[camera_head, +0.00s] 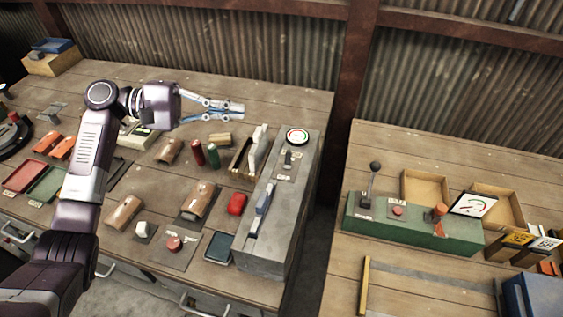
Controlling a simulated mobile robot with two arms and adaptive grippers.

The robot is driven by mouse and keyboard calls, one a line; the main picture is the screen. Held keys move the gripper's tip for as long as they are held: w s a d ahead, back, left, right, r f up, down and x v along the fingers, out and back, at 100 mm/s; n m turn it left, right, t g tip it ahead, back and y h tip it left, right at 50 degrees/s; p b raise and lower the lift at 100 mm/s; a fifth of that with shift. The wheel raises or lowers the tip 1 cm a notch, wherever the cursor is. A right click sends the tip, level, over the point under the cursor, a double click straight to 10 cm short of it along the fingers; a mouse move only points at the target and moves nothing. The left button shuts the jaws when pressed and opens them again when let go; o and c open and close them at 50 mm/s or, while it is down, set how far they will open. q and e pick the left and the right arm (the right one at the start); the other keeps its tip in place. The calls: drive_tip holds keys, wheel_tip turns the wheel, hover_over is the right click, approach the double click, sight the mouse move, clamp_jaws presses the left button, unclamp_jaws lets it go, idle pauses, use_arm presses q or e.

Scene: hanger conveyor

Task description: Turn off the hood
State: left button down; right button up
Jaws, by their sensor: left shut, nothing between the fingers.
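No hood shows clearly, and I cannot tell which control belongs to it. My left gripper (240,110) is shut and empty, above the back of the left bench and pointing right. A grey console (262,258) stands at that bench's right end. It carries a round gauge (297,136), a small lever (287,160) and a long blue-grey handle (262,209). The gripper is left of the gauge and apart from it. A red button (174,243) sits on a grey plate on the bench. The labels are too small to read. My right gripper is out of view.
A green console (415,230) on the right bench has a black-knobbed lever (374,180), a red button (398,210) and an orange handle (438,212). A gap and a post (354,75) separate the benches. Red and green cylinders (213,155) stand below the gripper.

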use_arm(q)
drive_tip(key=b, duration=0.9)
approach(279, 158)
wheel_tip(279, 158, up, 3)
drive_tip(key=shift+d, duration=0.1)
drive_tip(key=d+p, duration=0.1)
drive_tip(key=d, duration=0.4)
drive_tip(key=w+d+f+p, duration=0.1)
drive_tip(key=d, duration=0.2)
drive_tip(key=shift+d+p, duration=0.3)
drive_tip(key=shift+p, duration=0.05)
drive_tip(key=shift+d+f, duration=0.2)
drive_tip(key=shift+d, duration=0.35)
